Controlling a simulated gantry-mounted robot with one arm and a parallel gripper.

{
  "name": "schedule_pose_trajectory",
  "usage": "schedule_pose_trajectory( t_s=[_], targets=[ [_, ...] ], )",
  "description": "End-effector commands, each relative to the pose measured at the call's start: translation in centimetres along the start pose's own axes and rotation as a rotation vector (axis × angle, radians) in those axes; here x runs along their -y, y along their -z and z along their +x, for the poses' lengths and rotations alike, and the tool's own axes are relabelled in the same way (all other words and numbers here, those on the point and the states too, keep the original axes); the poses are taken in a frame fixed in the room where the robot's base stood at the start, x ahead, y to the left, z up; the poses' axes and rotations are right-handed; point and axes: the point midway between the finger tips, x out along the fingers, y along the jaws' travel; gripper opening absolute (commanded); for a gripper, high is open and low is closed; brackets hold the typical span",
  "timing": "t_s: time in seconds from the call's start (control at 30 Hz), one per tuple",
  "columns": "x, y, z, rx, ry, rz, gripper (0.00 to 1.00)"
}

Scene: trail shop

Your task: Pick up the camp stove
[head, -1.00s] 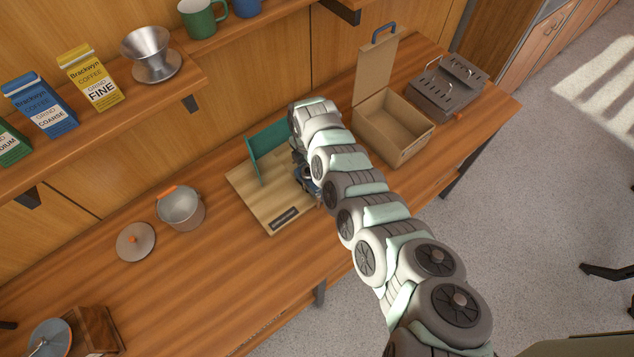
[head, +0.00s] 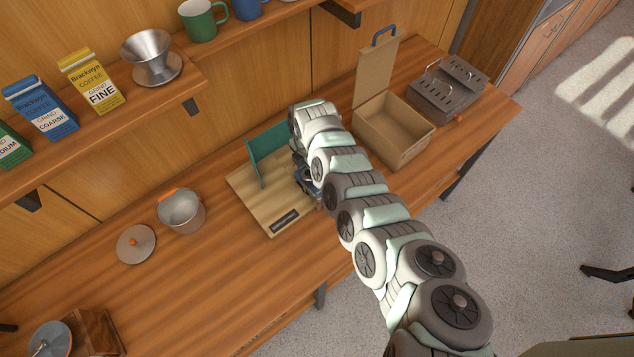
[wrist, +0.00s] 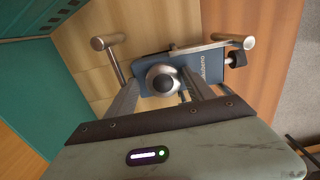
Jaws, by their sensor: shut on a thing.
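The camp stove (wrist: 205,70) is blue with a round burner and metal pot-support arms in the wrist view. My gripper (wrist: 165,84) is shut on its middle, with one finger on each side of the burner. In the head view only a small blue part of the stove (head: 307,184) shows, over the pale wooden board (head: 268,216). My arm hides the rest of it and most of my gripper there. I cannot tell whether the stove touches the board.
A green upright panel (head: 268,150) stands at the board's back edge. An open cardboard box (head: 408,150) and a grey metal slotted unit (head: 446,90) stand to the right. A pot (head: 182,214) and its lid (head: 136,244) are left. A shelf (head: 150,108) hangs above.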

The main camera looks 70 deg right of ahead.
Motion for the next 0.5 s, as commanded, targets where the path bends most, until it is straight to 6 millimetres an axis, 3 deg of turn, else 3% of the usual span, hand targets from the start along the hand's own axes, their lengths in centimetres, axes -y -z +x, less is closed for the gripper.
schedule_pose_trajectory(
  t_s=[0.03, 0.5],
  targets=[
    [1.02, 0.69, 3.3, -0.015, 0.008, 0.011, 0.04],
    [0.99, 0.67, 2.31, -0.015, 0.007, 0.012, 0.03]
  ],
)
